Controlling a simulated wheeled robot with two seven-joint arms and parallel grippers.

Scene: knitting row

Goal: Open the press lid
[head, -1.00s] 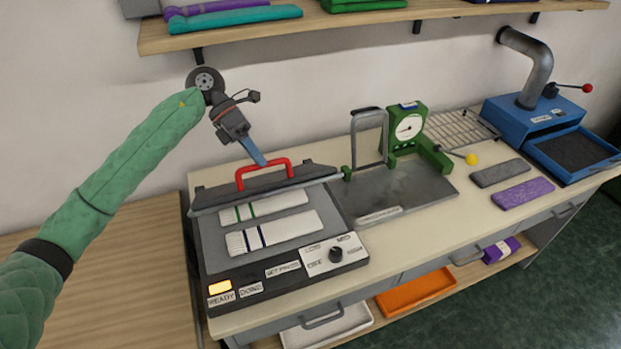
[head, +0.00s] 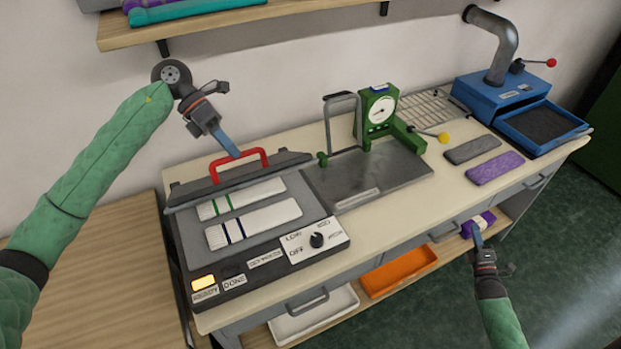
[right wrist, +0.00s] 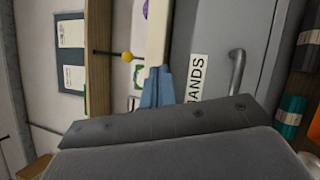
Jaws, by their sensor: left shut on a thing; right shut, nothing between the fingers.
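The press (head: 190,262) stands at the left end of the bench, with its dark lid (head: 240,180) raised and tilted up at the back. The lid's red handle (head: 238,163) sits on its upper side. My left gripper (head: 232,152) is shut on the red handle from above. Two white knitted pieces, one with green stripes (head: 241,198) and one with blue stripes (head: 254,222), lie on the press bed. My right gripper (head: 477,240) is shut and empty, in front of the bench near the lower shelf. Its closed blue fingers (right wrist: 158,88) also show in the right wrist view.
A green-framed device with a dial (head: 380,110) stands right of the press. A grey slab (head: 473,150), a purple slab (head: 495,167) and a blue machine (head: 505,92) sit farther right. Orange (head: 398,272) and white trays (head: 315,312) lie below. A wall shelf (head: 210,25) hangs above.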

